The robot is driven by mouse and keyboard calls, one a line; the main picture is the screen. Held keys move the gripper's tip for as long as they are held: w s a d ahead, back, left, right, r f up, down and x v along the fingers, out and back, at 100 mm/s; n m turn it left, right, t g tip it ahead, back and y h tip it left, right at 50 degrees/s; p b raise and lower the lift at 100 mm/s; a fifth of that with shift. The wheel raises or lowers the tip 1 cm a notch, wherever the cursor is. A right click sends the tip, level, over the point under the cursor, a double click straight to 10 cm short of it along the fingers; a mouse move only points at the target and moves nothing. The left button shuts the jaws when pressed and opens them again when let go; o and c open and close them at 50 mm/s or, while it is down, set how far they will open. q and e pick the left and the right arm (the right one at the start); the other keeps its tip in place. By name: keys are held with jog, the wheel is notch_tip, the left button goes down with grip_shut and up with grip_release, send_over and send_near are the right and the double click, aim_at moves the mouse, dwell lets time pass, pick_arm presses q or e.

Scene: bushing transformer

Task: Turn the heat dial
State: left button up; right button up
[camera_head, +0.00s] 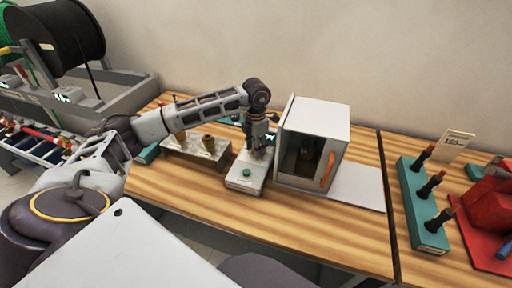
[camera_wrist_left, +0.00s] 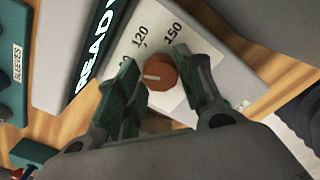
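The heat dial (camera_wrist_left: 160,72) is a round brown-orange knob with a pale pointer line, on a white scale plate marked 120 and 150 in the left wrist view. My left gripper (camera_wrist_left: 163,88) is open, with one green-padded finger on each side of the dial; I cannot tell whether either finger touches it. In the head view my left gripper (camera_head: 259,150) points down over the rear of the white control box (camera_head: 241,182), which has a green button on its front part. The dial is hidden there behind the gripper. My right gripper is not in view.
A white oven-like box (camera_head: 317,117) with an orange handle stands close right of the gripper. A holder (camera_head: 190,150) with brown cone-shaped parts is to the left. In the left wrist view a READY display (camera_wrist_left: 95,50) lies beside the dial plate. The front table strip is clear.

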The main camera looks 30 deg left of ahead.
pick_arm(q)
jog(key=shift+o, duration=1.4)
notch_tip(320, 180, up, 12)
jog(key=shift+r, duration=0.1)
dwell(0.3)
notch_tip(320, 180, up, 9)
jog(key=p, duration=0.9)
jog(key=shift+r+p, duration=0.4)
jog(key=shift+p, duration=0.15)
